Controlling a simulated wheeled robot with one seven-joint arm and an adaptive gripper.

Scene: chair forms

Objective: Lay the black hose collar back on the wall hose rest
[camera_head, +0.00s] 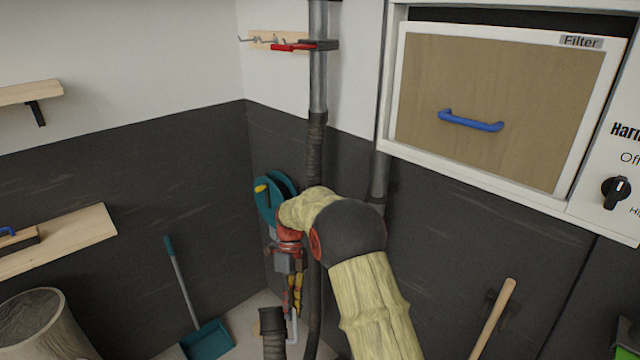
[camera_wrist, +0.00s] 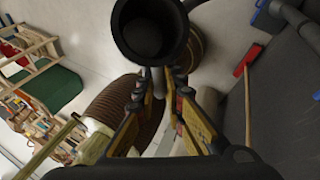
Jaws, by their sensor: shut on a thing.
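The black hose collar (camera_head: 272,321) is a dark open cylinder at the lower middle of the head view, with ribbed hose below it. In the wrist view the collar (camera_wrist: 121,38) shows its round open mouth at the top centre. My gripper (camera_head: 292,312) points down beside the collar. In the wrist view my gripper's fingers (camera_wrist: 163,76) close together at the collar's near edge, shut on it. The exact contact is partly hidden. I cannot clearly make out the wall hose rest; a dark bracket-like shape (camera_head: 489,303) on the right wall may be it.
A teal reel (camera_head: 268,200) hangs on the wall behind my arm. A vertical pipe (camera_head: 318,80) runs down the corner. A wooden handle (camera_head: 493,318) leans at the lower right. A teal dustpan (camera_head: 208,341) stands left. A white cabinet (camera_head: 395,110) overhangs at the upper right.

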